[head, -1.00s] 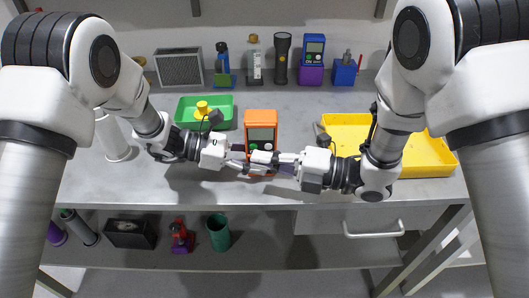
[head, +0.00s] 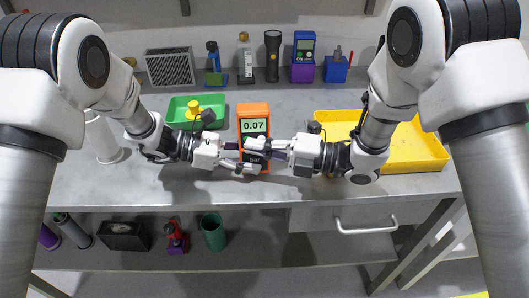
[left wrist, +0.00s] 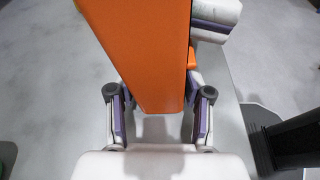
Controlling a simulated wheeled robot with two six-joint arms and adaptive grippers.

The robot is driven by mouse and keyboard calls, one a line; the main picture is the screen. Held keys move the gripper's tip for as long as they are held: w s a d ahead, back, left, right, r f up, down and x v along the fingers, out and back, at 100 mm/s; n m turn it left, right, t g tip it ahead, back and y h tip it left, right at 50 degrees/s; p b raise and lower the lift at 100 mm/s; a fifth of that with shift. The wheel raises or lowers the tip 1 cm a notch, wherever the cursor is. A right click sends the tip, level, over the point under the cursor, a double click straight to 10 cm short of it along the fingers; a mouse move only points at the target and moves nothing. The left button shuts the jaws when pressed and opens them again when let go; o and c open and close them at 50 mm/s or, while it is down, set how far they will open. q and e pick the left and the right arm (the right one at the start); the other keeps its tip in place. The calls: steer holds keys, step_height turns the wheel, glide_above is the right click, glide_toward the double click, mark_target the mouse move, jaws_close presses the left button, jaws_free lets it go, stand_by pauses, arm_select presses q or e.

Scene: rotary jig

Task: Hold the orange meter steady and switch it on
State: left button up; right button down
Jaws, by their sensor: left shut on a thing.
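The orange meter (head: 254,109) stands upright on the grey bench, and its display is lit and reads 0.07. My left gripper (head: 243,158) is shut on the meter's lower body from the left. In the left wrist view the orange casing (left wrist: 143,50) runs between the two fingers (left wrist: 157,103). My right gripper (head: 253,150) comes in from the right with its fingers together, in front of the meter's face below the display. It also shows in the left wrist view (left wrist: 215,18) beside the casing. The fingers hide the meter's controls, and I cannot tell whether they touch it.
A green tray (head: 180,116) with a yellow part (head: 194,108) lies left of the meter. A yellow tray (head: 420,160) lies to the right. A flashlight (head: 272,55), a blue meter (head: 304,45) and other items stand along the back. A white cylinder (head: 103,140) stands at the left.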

arm_select(q)
steer(key=shift+c, duration=0.4)
arm_select(e)
steer(key=s, duration=0.3)
steer(key=shift+s+f, duration=0.1)
steer(key=shift+s, duration=0.25)
arm_select(q)
steer(key=shift+d, duration=0.15)
arm_select(e)
steer(key=v, duration=0.9)
steer(key=shift+s+d, duration=0.25)
steer(key=shift+d, duration=0.25)
arm_select(q)
steer(key=o, duration=0.9)
steer(key=shift+o, duration=0.2)
steer(key=shift+a, duration=0.2)
steer(key=v, duration=1.2)
steer(key=shift+d, duration=0.1)
